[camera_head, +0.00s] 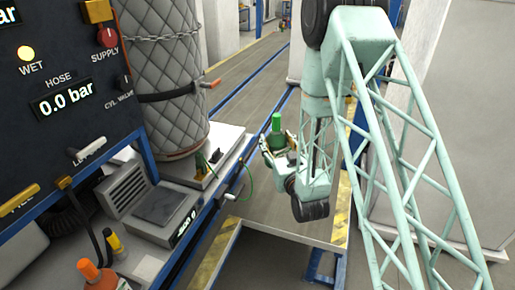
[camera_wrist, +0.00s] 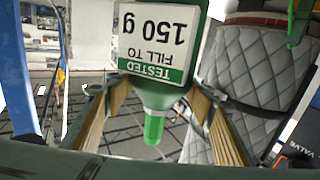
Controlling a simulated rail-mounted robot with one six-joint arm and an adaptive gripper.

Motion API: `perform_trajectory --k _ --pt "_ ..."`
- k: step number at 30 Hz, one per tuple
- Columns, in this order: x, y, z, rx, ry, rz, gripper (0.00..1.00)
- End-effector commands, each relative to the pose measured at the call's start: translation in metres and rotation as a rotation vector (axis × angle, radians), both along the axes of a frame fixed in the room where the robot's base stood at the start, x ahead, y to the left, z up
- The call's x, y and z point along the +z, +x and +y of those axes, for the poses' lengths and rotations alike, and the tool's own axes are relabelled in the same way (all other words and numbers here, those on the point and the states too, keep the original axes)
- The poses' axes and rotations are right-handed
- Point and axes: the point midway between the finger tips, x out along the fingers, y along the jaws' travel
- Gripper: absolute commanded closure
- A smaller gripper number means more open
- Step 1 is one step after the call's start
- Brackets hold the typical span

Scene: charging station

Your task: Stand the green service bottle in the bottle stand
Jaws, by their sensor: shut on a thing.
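The green service bottle (camera_head: 277,131) is upright in my gripper (camera_head: 278,148), at the middle of the head view, with its green cap on top. It hangs out over the aisle side of the bench, clear of the bench top. In the wrist view the bottle (camera_wrist: 151,94) fills the upper middle, with its green cap toward me and an upside-down label reading "TESTED FILL TO 150 g". The tan-padded fingers are on both sides of it. My gripper is shut on the bottle. I cannot make out the bottle stand in either view.
A scale (camera_head: 158,207) stands on the bench at left, with an orange-capped bottle (camera_head: 104,277) and a yellow-topped item (camera_head: 113,241) nearby. A quilted cylinder (camera_head: 163,70) stands behind. A green cable (camera_head: 240,180) hangs by the bench edge. A yellow-black striped edge (camera_head: 215,255) lies at front.

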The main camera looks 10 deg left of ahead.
Motion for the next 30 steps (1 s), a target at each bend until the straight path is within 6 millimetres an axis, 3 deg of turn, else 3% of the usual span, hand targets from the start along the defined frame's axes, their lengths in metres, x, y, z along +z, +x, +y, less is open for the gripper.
perform_trajectory --k 15,30 --pt "0.019 0.061 -0.129 -0.184 0.009 -0.002 0.78" --pt "0.04 0.097 -0.253 -0.348 0.022 -0.001 0.78"
